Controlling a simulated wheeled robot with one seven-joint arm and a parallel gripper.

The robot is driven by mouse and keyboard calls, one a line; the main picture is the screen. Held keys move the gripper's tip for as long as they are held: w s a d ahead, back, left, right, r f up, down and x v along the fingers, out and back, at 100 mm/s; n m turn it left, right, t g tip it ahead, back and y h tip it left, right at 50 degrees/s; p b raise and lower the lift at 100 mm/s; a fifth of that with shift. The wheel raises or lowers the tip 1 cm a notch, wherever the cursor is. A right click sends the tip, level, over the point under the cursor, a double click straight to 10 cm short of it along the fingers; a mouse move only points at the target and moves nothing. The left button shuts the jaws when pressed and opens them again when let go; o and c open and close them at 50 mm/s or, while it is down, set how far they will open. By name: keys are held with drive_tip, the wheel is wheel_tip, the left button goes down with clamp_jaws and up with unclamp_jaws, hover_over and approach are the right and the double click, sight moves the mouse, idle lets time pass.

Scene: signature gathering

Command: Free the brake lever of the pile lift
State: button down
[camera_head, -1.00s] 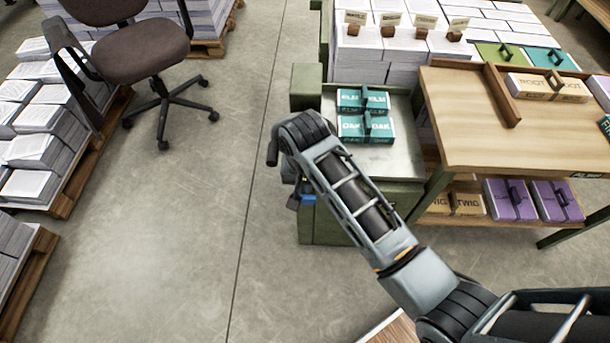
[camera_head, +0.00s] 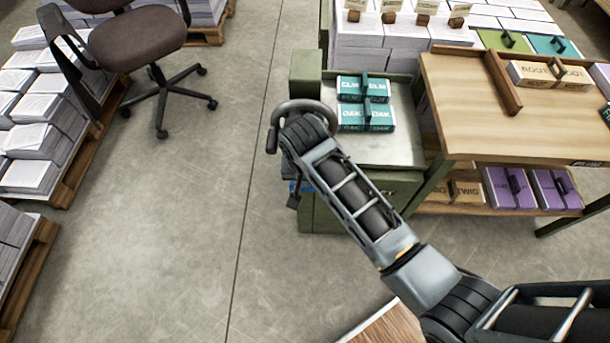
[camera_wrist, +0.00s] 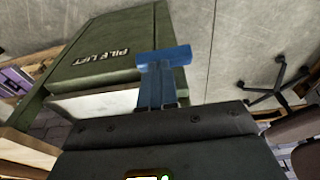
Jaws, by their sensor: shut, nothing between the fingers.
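The pile lift (camera_head: 307,74) is a green machine with a bare metal platform (camera_head: 402,152). Teal packs marked ELM (camera_head: 350,88) and OAK (camera_head: 352,117) lie on the platform. In the wrist view the green body of the lift (camera_wrist: 105,45) carries the words PILE LIFT, seen tilted and upside down. My gripper's blue fingers (camera_wrist: 163,60) are shut and empty, pointing past the lift's side. In the head view the gripper is small and mostly hidden behind my arm, at the lift's left side. I cannot make out the brake lever in either view.
A wooden table (camera_head: 460,125) stands right of the lift, with purple packs (camera_head: 505,188) on its lower shelf. An office chair (camera_head: 140,40) and pallets with paper stacks (camera_head: 45,130) stand at the left. The concrete floor (camera_head: 190,220) between is clear.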

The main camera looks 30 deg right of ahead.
drive_tip(key=shift+s+a+f, duration=0.1)
drive_tip(key=shift+f, duration=0.05)
wheel_tip(320, 180, down, 9)
drive_tip(key=s+a+t+h+b, duration=0.1)
drive_tip(key=t+h+b, duration=0.4)
drive_tip(key=b, duration=0.7)
drive_tip(key=shift+s+a+t+b, duration=0.35)
drive_tip(key=shift+s+t, duration=0.4)
drive_tip(key=shift+t, duration=0.15)
drive_tip(key=v, duration=0.7)
drive_tip(key=shift+s+a+r, duration=0.2)
drive_tip(key=shift+s+r, duration=0.05)
